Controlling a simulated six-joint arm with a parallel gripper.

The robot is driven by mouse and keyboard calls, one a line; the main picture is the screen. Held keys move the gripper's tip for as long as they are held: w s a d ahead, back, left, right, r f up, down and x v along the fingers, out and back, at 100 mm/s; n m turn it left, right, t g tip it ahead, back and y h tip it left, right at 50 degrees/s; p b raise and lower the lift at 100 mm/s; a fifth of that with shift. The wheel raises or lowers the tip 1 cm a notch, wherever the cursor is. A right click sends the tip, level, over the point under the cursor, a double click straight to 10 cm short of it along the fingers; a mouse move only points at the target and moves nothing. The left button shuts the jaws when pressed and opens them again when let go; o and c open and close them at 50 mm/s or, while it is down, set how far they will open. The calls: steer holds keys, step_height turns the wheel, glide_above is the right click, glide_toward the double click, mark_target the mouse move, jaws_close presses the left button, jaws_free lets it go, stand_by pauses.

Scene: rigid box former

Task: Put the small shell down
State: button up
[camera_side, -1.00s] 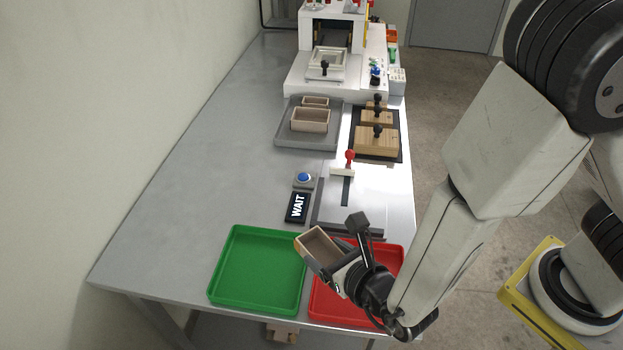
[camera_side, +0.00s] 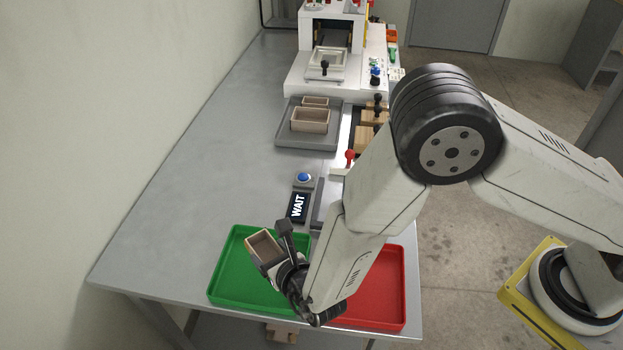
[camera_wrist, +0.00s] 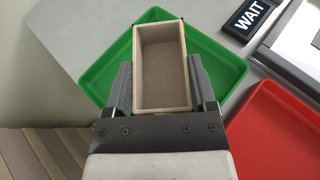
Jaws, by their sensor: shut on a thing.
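The small shell (camera_side: 264,250) is an open-topped tan box with a pale rim. My gripper (camera_wrist: 162,88) is shut on it, one finger on each long side in the wrist view, where the shell (camera_wrist: 163,70) shows its open inside. In the side view the shell is tilted and held above the green tray (camera_side: 228,283). The green tray (camera_wrist: 222,68) shows behind and around the shell in the wrist view. The shell looks clear of the tray floor, though the exact height is hard to tell.
A red tray (camera_side: 390,290) stands to the right of the green one, partly behind my arm. A WAIT display (camera_side: 297,207) and blue button (camera_side: 303,177) lie behind. A grey tray (camera_side: 285,140) with two other shells is farther back. The table's left side is clear.

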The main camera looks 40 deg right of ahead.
mark_target(260, 254)
steer(key=shift+w+a+f, duration=0.2)
steer(key=shift+w+f, duration=0.15)
steer(key=shift+f, duration=0.1)
steer(key=shift+w+a+f, duration=0.2)
steer(key=shift+w+f, duration=0.1)
steer(key=shift+f, duration=0.15)
steer(key=shift+w+a+f, duration=0.1)
steer(key=shift+w+f, duration=0.15)
steer(key=shift+f, duration=1.6)
steer(key=shift+f, duration=0.1)
steer(key=o, duration=1.1)
